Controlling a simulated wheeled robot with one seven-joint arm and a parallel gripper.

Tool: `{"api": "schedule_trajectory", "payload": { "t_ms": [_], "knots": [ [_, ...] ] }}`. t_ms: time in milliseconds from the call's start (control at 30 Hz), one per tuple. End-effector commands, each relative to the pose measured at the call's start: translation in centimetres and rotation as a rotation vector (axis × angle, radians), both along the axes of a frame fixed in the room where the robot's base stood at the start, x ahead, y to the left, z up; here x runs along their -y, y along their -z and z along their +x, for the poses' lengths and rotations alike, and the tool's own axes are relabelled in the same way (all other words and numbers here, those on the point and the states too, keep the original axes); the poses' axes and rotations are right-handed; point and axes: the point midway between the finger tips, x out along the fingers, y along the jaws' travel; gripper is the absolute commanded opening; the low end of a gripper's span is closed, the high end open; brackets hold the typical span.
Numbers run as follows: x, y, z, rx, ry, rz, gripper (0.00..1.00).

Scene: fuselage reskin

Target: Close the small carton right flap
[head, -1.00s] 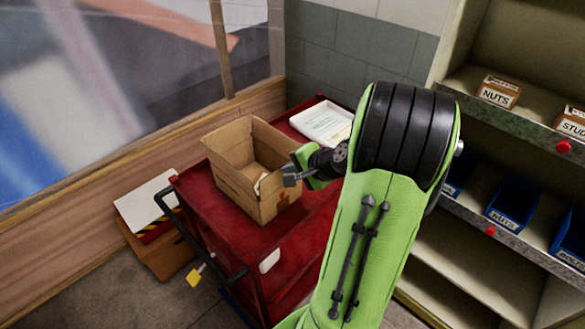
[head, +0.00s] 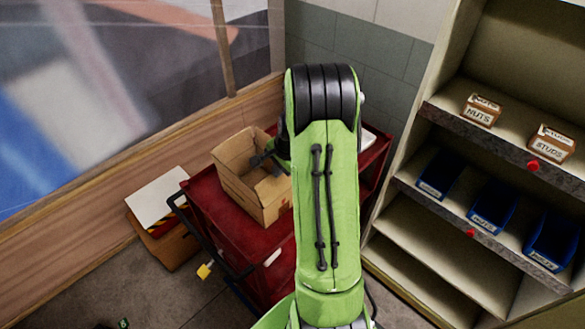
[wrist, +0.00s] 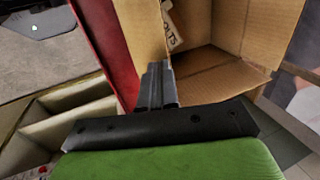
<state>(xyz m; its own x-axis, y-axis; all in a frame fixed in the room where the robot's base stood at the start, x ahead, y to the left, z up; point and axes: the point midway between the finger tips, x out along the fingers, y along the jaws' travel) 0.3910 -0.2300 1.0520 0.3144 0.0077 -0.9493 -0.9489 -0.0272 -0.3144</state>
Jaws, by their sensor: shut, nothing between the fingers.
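The small carton (head: 238,185) stands open at the top on the red cart (head: 205,200). My gripper (head: 262,158) is over the carton's opening, near its right side. The wrist view shows the shut, empty fingers (wrist: 157,82) close against a tan cardboard panel (wrist: 143,35) on the carton's right side. I cannot tell if they touch it. The carton's inside (wrist: 215,70) is to the right of the fingers, with a printed label (wrist: 172,30) inside. My arm hides part of the carton's right side in the head view, so the right flap is not fully visible.
A shelf unit (head: 440,150) with blue bins (head: 492,207) and small labelled boxes (head: 481,110) stands at the right. A box with a white sheet (head: 157,200) is on the floor left of the cart. A wooden-framed window wall is behind.

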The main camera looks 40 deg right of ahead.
Motion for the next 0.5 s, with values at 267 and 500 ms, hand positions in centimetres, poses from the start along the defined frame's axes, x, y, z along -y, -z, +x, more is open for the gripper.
{"api": "schedule_trajectory", "payload": {
  "t_ms": [267, 500],
  "knots": [
    [-0.1, 0.5, 2.6, -0.238, 0.001, -0.006, 0.0],
    [-0.1, 2.0, 4.5, -0.231, 0.001, -0.004, 0.0]
  ]
}}
